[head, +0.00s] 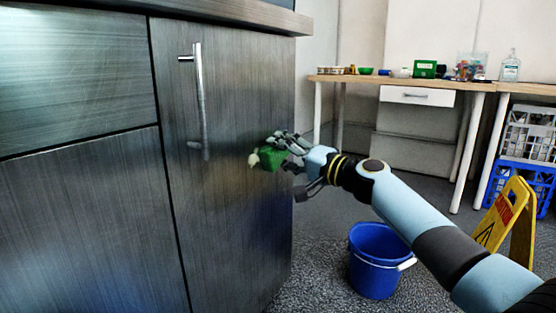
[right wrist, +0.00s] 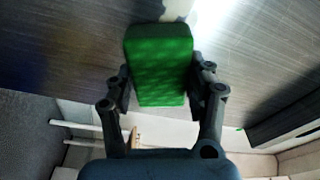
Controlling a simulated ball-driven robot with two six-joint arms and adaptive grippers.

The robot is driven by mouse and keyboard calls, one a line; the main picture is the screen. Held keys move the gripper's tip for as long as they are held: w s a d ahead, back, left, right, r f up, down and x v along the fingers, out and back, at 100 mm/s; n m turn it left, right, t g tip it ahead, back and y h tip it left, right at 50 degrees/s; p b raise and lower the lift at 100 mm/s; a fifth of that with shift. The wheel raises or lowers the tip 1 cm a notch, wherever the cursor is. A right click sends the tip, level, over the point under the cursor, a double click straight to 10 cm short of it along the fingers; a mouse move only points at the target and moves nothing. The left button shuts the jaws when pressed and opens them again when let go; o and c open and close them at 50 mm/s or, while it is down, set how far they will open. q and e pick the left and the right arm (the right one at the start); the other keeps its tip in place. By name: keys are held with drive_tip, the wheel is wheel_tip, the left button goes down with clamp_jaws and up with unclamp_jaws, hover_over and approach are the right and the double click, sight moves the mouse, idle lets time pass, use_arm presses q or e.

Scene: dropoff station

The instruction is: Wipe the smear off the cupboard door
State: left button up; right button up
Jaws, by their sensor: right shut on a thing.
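The grey wood-grain cupboard door (head: 229,90) with a vertical bar handle (head: 200,105) fills the middle left of the head view. A small pale smear (head: 253,160) shows on its right part, just left of the sponge. My right gripper (head: 279,151) is shut on a green sponge (head: 269,160) close to the door face. In the right wrist view the sponge (right wrist: 160,65) sits between both fingers, its far end beside the pale smear (right wrist: 177,9). I cannot tell whether the sponge touches the door. My left gripper is not in view.
A blue bucket (head: 376,267) stands on the floor below my right arm. A yellow warning sign (head: 508,222) and stacked crates (head: 529,140) stand at the right. A table (head: 345,79) with small items is behind. The counter edge (head: 235,14) overhangs the door.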

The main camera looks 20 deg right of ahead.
drive_tip(key=shift+s+a+r+p, duration=0.2)
drive_tip(key=shift+s+a+p, duration=0.15)
drive_tip(key=shift+s+a, duration=0.35)
drive_tip(key=shift+s+a+p, duration=0.25)
drive_tip(key=shift+s+a, duration=0.3)
drive_tip(key=shift+a, duration=0.25)
drive_tip(key=shift+s+a+p, duration=0.25)
drive_tip(key=shift+s+a, duration=0.3)
drive_tip(key=shift+a, duration=0.2)
drive_tip(key=shift+s+a+p, duration=0.25)
drive_tip(key=shift+s+a, duration=0.3)
drive_tip(key=shift+a, duration=0.25)
drive_tip(key=shift+f, duration=0.1)
drive_tip(key=shift+s+d+f, duration=0.1)
drive_tip(key=shift+s+d, duration=0.05)
drive_tip(key=shift+s, duration=0.05)
drive_tip(key=b, duration=0.1)
approach(250, 157)
drive_tip(key=shift+w+d, duration=0.4)
drive_tip(key=shift+w, duration=0.05)
